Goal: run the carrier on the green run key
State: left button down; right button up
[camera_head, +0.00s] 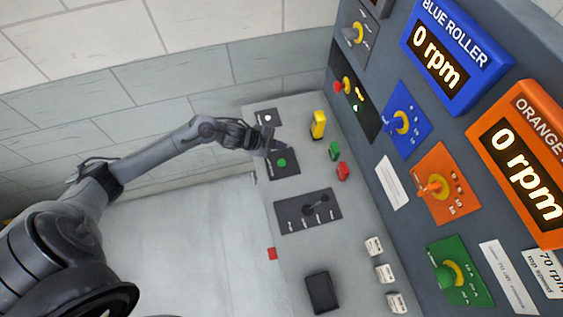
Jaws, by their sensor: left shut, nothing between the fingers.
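A round green button (281,162) sits on a dark square plate on the grey desk, and it looks like the green run key. A small green block (335,151) also stands on the desk, to its right. My left gripper (274,142) is shut and empty, with its fingertips close to the upper edge of the green button's plate. I cannot tell whether the fingertips touch the plate; the button's face is uncovered. No carrier can be made out. My right gripper is out of view.
A dark plate with a white button (268,118) lies just beyond the gripper. A yellow block (318,125) and a red block (343,171) stand near the upright panel. A lever plate (290,218) is nearer. The panel holds coloured knobs and displays reading 0 rpm.

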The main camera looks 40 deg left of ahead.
pick_arm(q)
jog(key=shift+f, duration=0.15)
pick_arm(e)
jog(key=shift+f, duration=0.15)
pick_arm(q)
jog(key=b, duration=0.7)
send_over(279, 163)
notch_tip(279, 163, down, 7)
jog(key=shift+d+r, duration=0.1)
jog(key=shift+r, duration=0.1)
jog(key=shift+f+b, duration=0.55)
jog(key=shift+f, duration=0.35)
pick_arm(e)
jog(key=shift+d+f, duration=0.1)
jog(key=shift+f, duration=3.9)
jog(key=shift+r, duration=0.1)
pick_arm(q)
jog(key=shift+f, duration=0.2)
jog(key=shift+f, duration=0.25)
jog(key=shift+f, duration=0.1)
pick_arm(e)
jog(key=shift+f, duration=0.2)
